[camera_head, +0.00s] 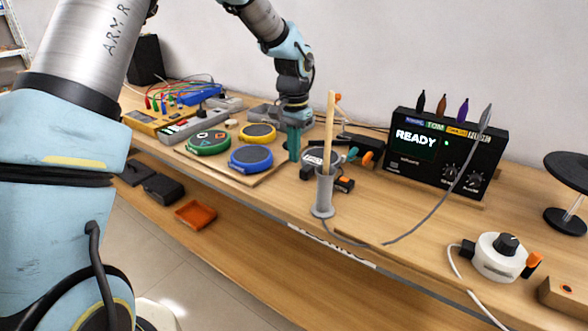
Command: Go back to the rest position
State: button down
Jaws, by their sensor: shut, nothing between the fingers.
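My gripper (294,157) is shut and empty. It points down at the right side of the pad group, and its fingertips are close to the board. A green pad (208,142), a yellow pad (258,132) and a blue pad (251,159) lie on a wooden board to its left. The stick stands upright in a grey holder (323,196). I cannot tell whether the fingertips touch anything.
A black drum module (441,152) showing "READY" stands against the wall. A white round device (498,257) with a knob is at the front right. A black stand (567,172) is at the far right. Cabled boxes (162,121) are at the back left. An orange tray (196,214) lies on the lower shelf.

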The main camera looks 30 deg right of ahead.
jog(key=w+a+r+n, duration=0.1)
jog(key=a+r+n, duration=0.1)
jog(key=a, duration=0.7)
jog(key=a+r+n, duration=0.2)
jog(key=a, duration=0.8)
jog(key=s+a+n, duration=0.3)
jog(key=s+a, duration=0.1)
jog(key=a, duration=0.5)
jog(key=s+a+f+n+t, duration=0.1)
jog(key=s+a+n, duration=0.3)
jog(key=a, duration=0.5)
jog(key=shift+s+a+t, duration=0.3)
jog(key=shift+s, duration=0.25)
